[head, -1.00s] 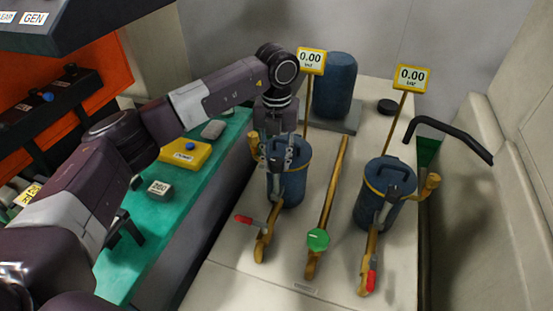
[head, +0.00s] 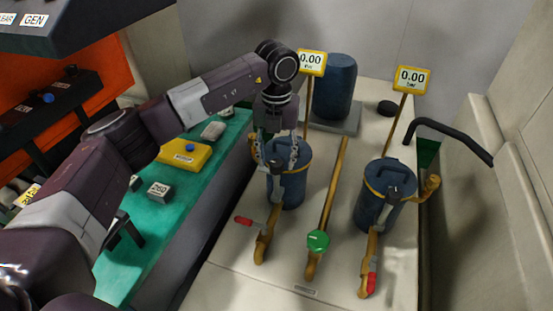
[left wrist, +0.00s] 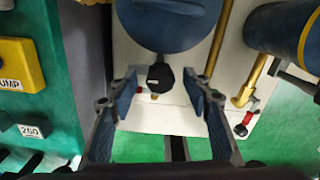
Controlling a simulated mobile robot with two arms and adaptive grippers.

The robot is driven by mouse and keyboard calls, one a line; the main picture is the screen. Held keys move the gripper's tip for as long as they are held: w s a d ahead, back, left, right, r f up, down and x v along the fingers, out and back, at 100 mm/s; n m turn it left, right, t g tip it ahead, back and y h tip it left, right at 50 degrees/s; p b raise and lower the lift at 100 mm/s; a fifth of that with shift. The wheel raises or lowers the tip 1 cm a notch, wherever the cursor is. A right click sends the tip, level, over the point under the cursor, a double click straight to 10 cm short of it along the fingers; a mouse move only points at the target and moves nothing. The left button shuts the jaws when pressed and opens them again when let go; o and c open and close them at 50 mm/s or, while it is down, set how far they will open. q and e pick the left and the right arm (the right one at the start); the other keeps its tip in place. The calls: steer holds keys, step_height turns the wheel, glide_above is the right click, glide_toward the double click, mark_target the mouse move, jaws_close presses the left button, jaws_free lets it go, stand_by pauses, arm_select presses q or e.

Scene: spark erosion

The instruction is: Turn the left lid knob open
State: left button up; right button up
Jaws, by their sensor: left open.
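The left blue canister (head: 289,190) stands upright on the pale bench, its round lid partly hidden by my gripper. Its dark lid knob (head: 276,166) is at the lid's front edge. In the left wrist view the black faceted knob (left wrist: 160,77) lies between my fingertips, with the blue lid (left wrist: 170,22) beyond it. My left gripper (head: 278,158) points down over the front of this lid. Its fingers are spread, with a visible gap on each side of the knob in the wrist view. My right gripper is not in view.
A second blue canister (head: 380,205) stands to the right. A brass pipe with a green handle (head: 318,240) runs between the canisters. Gauges (head: 312,62) reading 0.00 stand behind. A green bench (head: 150,235) with a yellow box (head: 185,155) lies left.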

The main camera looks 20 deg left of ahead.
mark_target(276, 162)
arm_select(q)
step_height(276, 162, up, 11)
stand_by(0.3)
stand_by(0.4)
